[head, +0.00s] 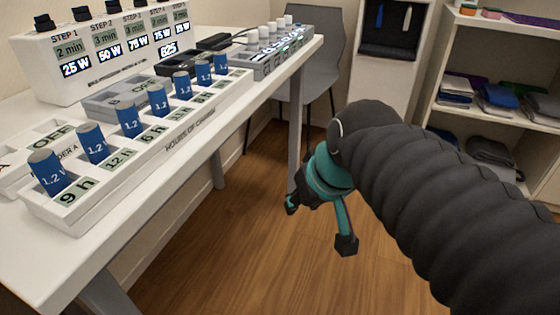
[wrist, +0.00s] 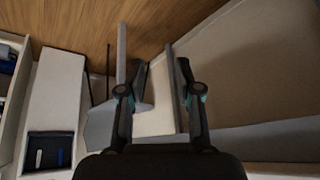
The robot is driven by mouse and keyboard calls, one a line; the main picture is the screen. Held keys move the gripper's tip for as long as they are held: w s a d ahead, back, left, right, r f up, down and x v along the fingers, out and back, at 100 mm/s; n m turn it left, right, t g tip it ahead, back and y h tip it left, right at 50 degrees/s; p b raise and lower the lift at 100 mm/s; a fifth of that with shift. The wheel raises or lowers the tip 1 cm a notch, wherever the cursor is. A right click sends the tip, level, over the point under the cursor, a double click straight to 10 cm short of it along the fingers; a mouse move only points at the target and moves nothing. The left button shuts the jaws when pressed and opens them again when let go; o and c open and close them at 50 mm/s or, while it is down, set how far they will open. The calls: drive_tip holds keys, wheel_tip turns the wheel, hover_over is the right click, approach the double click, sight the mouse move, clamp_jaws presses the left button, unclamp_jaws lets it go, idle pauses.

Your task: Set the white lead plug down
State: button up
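My gripper (head: 319,225) hangs in the air over the wooden floor, to the right of the white table (head: 130,205). In the wrist view, my gripper (wrist: 157,61) has its two fingers spread apart, with nothing seen held between them. Several small white knob-like pieces (head: 265,31) stand on a grey box (head: 272,55) at the table's far end. I cannot tell whether one of them is the white lead plug. No plug can be made out at the gripper.
A slotted holder (head: 165,140) with several blue cylinders runs along the table's edge. A white box with step labels (head: 100,60) stands behind it. A grey chair (head: 322,70) is beyond the table. Shelves (head: 490,60) with folded cloth stand at right. Floor below my gripper is clear.

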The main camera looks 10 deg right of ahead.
drive_tip(key=s+d+f+h, duration=0.1)
drive_tip(key=s+f, duration=0.3)
drive_tip(key=shift+f+m, duration=0.2)
drive_tip(key=shift+m, duration=0.2)
